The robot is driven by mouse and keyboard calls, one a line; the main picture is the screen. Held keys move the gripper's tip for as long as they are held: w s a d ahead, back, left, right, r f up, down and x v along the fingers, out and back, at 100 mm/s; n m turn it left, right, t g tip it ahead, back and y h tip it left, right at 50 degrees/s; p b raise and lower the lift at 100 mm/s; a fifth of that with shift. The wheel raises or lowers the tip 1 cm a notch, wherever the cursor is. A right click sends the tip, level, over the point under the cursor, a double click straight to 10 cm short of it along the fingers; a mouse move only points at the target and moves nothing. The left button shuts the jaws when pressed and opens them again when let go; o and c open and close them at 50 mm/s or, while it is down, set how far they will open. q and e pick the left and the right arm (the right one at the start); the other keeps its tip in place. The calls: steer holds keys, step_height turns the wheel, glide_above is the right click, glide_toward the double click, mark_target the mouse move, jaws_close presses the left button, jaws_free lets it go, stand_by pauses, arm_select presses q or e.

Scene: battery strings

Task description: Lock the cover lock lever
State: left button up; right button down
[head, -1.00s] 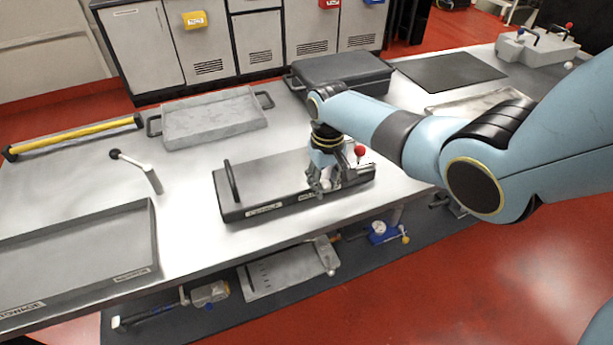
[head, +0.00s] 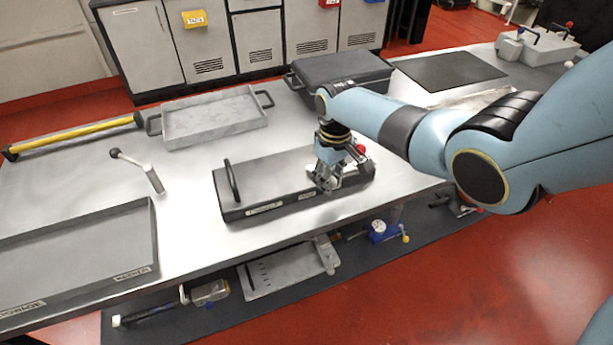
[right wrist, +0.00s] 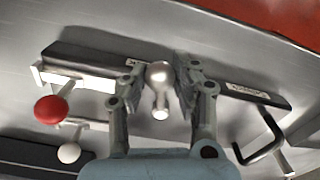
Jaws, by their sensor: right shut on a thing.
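The grey box-like unit with a flat cover (head: 270,178) lies on the steel table. My right gripper (head: 328,184) is over its right front part. In the right wrist view, the gripper (right wrist: 159,74) is closed around a silver lever with a rounded head (right wrist: 160,85), one finger on each side. The lever is hidden by the fingers in the head view. A red ball knob (right wrist: 51,109) and a white ball (right wrist: 68,153) show left of the fingers in the wrist view. The red knob (head: 361,149) is partly covered by my gripper in the head view. My left gripper is not in view.
A black handle (head: 231,181) stands up on the unit's left end. An empty tray (head: 75,247) lies front left. Bare table lies between.

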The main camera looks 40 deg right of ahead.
steer(key=shift+d, duration=0.1)
steer(key=shift+w+d+n, duration=0.15)
steer(key=shift+d+n, duration=0.6)
steer(key=shift+n, duration=0.55)
steer(key=shift+w+d+n+b, duration=0.15)
steer(key=shift+d+n+b, duration=0.3)
steer(key=shift+n, duration=0.25)
steer(key=c, duration=1)
jaws_free()
steer(key=shift+c, duration=0.2)
